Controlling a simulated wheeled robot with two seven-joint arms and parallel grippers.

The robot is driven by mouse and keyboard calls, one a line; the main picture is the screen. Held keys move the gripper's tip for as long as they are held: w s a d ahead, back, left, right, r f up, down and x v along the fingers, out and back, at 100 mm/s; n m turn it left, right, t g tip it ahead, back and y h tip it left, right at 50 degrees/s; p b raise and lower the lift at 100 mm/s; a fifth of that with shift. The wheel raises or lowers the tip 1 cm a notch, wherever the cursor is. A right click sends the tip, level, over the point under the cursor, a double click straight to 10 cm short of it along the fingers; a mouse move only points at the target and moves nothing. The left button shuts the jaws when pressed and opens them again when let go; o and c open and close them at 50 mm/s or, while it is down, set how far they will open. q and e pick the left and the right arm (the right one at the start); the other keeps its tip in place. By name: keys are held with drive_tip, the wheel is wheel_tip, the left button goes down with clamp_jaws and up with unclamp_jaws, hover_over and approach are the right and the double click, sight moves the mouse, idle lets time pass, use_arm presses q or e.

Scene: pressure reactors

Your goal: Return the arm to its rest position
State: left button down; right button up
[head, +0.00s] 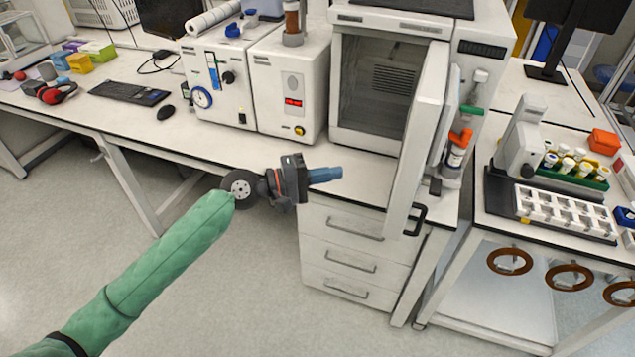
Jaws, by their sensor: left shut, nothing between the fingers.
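My left arm, in a green sleeve, comes in from the lower left of the head view. My left gripper (325,175) is at its end, in front of the bench edge, with blue fingers pointing right. It is shut and nothing shows between its fingers. My right arm and gripper are not in view.
A white cabinet (349,85) stands on the bench with its door (418,140) swung open toward me, right of the gripper. Drawers (341,255) are below. White instruments (289,85) stand behind the gripper. A side table (490,225) holds a tube rack and tray. Floor at left is clear.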

use_arm(q)
drive_tip(key=shift+s+a+b, duration=0.45)
drive_tip(key=shift+s+a, duration=0.3)
drive_tip(key=shift+a, duration=0.3)
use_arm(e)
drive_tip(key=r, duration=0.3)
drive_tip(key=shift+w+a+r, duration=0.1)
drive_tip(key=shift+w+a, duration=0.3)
use_arm(q)
drive_tip(key=shift+m, duration=0.3)
